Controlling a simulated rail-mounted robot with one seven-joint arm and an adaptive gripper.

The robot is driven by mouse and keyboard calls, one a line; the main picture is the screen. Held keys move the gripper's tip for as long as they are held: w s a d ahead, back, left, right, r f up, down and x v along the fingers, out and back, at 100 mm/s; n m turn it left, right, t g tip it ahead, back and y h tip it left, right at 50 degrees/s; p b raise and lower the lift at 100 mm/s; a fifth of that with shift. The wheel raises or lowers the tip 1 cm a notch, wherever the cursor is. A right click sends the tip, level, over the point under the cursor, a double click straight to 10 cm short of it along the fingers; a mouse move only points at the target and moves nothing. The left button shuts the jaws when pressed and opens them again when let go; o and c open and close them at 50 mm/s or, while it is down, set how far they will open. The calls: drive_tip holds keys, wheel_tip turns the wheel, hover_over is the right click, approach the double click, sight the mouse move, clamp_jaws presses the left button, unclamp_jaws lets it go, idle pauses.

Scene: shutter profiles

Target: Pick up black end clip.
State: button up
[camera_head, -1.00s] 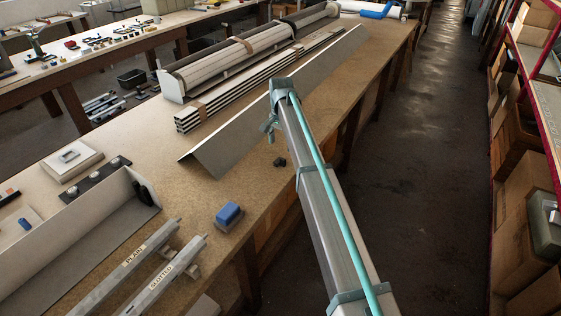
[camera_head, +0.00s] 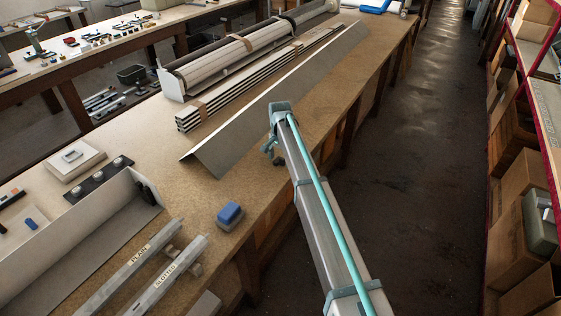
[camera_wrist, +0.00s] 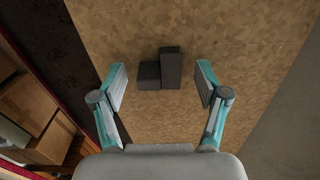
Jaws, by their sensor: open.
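The black end clip (camera_wrist: 161,70) lies on the tan worktop and shows in the wrist view as two dark blocks side by side, one longer than the other. My gripper (camera_wrist: 161,85) is open, with one teal-and-grey finger on each side of the clip in that view. A gap shows between each finger and the clip, and I cannot tell the height left above the worktop. In the head view my gripper (camera_head: 270,151) is over the bench's right edge, and my arm and gripper largely hide the clip there.
A long angled metal sheet (camera_head: 221,153) lies beside my gripper; its grey surface fills the right of the wrist view. A blue block (camera_head: 230,214) and bars labelled plain (camera_head: 139,257) and slotted (camera_head: 165,275) lie nearer. The bench edge and dark floor are close on the right.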

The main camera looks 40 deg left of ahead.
drive_tip(key=c, duration=0.8)
drive_tip(key=shift+c, duration=0.2)
